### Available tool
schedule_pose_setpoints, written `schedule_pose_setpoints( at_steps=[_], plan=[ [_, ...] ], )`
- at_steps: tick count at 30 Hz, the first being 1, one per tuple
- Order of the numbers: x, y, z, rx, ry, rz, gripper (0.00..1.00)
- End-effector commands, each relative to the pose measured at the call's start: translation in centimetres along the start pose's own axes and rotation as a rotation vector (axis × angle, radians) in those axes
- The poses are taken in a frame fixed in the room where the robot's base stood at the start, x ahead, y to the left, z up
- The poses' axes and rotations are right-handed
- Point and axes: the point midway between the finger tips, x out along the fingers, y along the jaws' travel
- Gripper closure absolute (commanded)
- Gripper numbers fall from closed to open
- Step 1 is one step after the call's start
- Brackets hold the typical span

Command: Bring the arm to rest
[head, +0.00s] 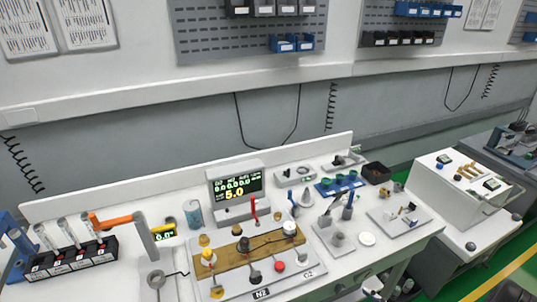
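My gripper and arm do not show clearly in the head view, so I cannot tell the pose of the arm or whether the gripper is open or shut. A white workbench (390,258) fills the lower middle of the view. On it stands a monitor (237,186) with a lit screen reading 5.0. In front of the monitor is a panel (237,287) with a wooden strip, several coloured knobs and a label N2.
A black rack (70,262) with several upright tubes stands at the left, beside an orange-handled grey piece (112,221). A blue tray (340,184), a black bin (377,173) and a white plate (398,220) are at the right. A separate white cart (462,195) stands beyond.

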Motion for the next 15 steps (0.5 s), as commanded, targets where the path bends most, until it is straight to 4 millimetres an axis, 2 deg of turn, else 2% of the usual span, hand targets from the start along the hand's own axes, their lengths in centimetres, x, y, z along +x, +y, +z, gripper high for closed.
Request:
schedule_pose_setpoints(
  at_steps=[1, 6, 10, 15],
  plan=[
    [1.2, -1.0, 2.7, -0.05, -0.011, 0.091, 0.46],
    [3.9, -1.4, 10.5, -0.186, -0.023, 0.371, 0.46],
    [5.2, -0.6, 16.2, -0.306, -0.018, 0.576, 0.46],
    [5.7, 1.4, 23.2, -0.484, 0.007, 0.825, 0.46]
  ],
)
